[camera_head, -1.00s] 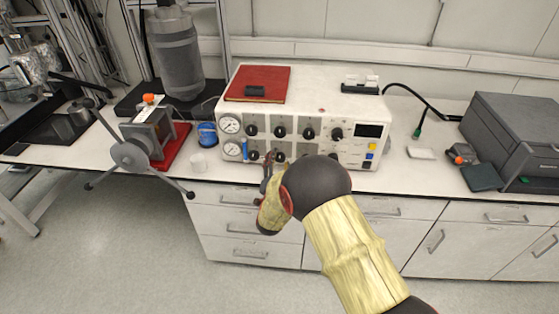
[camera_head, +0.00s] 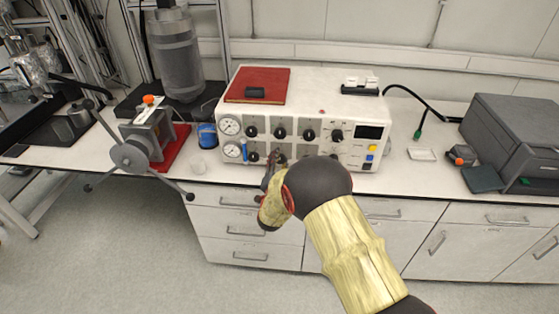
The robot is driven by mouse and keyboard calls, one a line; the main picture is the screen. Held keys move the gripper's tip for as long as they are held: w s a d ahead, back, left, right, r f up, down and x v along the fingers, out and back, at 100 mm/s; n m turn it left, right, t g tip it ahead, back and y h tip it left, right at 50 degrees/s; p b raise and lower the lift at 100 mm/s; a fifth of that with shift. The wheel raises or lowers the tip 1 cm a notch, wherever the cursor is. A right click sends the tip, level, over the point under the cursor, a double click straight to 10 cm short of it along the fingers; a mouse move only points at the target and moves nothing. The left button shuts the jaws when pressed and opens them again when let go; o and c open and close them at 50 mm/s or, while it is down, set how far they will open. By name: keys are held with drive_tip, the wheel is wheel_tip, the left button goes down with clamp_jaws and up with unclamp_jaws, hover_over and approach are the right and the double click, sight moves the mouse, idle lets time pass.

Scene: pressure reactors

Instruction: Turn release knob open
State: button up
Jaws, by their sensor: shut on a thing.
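The white control box (camera_head: 352,155) stands on the bench with two gauges at its left and rows of black knobs on its front. The upper row shows several knobs, one of them a black knob (camera_head: 280,132). In the lower row, a knob (camera_head: 253,156) shows left of my gripper. My gripper (camera_head: 274,157) is at the lower row, at the knob right of that one, and is shut on it. The fingers and wrist cover most of this knob, so its pointer angle cannot be told.
A red book (camera_head: 247,83) lies on the box. A hand-wheel press (camera_head: 137,150) and a small white cup (camera_head: 208,136) stand to the left. A grey printer-like device (camera_head: 515,130) stands to the right. The drawers (camera_head: 236,214) are below the bench edge.

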drive_tip(key=c, duration=0.4)
drive_tip(key=shift+n, duration=0.4)
drive_tip(key=n, duration=0.4)
drive_tip(key=shift+n, duration=0.4)
drive_tip(key=n, duration=0.6)
drive_tip(key=shift+d, duration=0.1)
drive_tip(key=n+p, duration=0.2)
drive_tip(key=n, duration=0.4)
drive_tip(key=shift+n, duration=0.4)
drive_tip(key=n+p, duration=0.1)
drive_tip(key=n, duration=0.4)
drive_tip(key=shift+p, duration=0.35)
drive_tip(key=shift+n, duration=0.4)
